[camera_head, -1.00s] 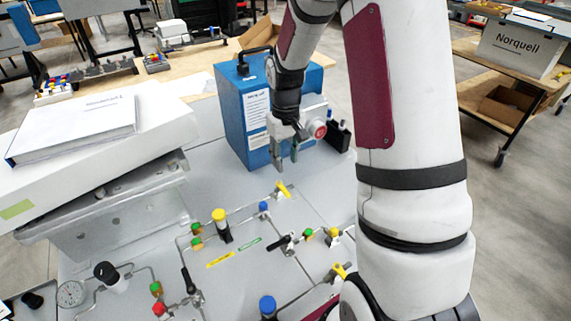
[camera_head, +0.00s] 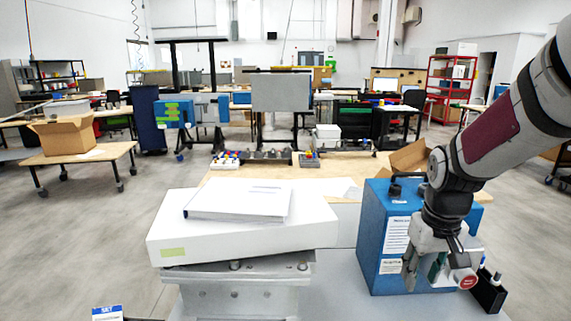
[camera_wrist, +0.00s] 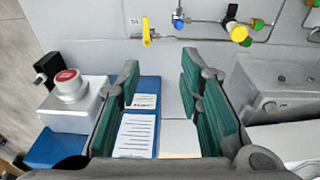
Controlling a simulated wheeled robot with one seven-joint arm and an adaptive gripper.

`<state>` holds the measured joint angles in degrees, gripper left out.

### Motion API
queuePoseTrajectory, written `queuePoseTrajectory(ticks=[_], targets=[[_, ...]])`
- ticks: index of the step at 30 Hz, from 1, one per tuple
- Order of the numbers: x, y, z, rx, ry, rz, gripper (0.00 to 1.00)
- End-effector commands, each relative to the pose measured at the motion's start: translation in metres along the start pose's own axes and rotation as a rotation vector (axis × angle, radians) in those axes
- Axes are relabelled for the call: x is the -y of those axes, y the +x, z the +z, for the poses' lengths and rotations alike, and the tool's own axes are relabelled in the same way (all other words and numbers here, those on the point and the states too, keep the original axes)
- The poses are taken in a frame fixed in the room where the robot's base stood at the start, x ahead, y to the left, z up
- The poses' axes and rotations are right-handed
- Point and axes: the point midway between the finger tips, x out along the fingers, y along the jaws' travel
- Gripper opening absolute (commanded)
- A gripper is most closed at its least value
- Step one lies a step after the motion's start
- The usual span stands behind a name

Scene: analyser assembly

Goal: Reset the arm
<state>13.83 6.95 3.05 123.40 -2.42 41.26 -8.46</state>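My gripper (camera_head: 424,272) hangs at the right in the head view, pointing down in front of the blue box (camera_head: 370,248). In the wrist view my gripper (camera_wrist: 160,88) has its two green-padded fingers spread wide apart with nothing between them. Below and between the fingers lie the blue box's side with white labels (camera_wrist: 136,136) and the grey panel surface (camera_wrist: 178,100). The gripper is clear of the valves in the wrist view.
A white case with a binder (camera_head: 240,204) rests on a metal bracket left of my gripper. A yellow-handled valve (camera_wrist: 149,32) and tubing run along the panel. A grey block with a red button (camera_wrist: 69,84) and a black holder (camera_head: 490,292) stand by the blue box.

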Motion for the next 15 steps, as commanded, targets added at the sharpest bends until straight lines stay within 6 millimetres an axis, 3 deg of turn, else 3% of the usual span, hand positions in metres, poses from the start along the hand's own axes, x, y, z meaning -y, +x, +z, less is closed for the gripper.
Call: queuePoseTrajectory(ticks=[1, 6, 15], targets=[[0.007, -0.02, 0.007, -0.029, -0.004, 0.005, 0.33], [0.027, -0.068, 0.037, -0.102, -0.004, 0.01, 0.33], [0.057, -0.128, 0.104, -0.235, -0.002, -0.008, 0.33]])
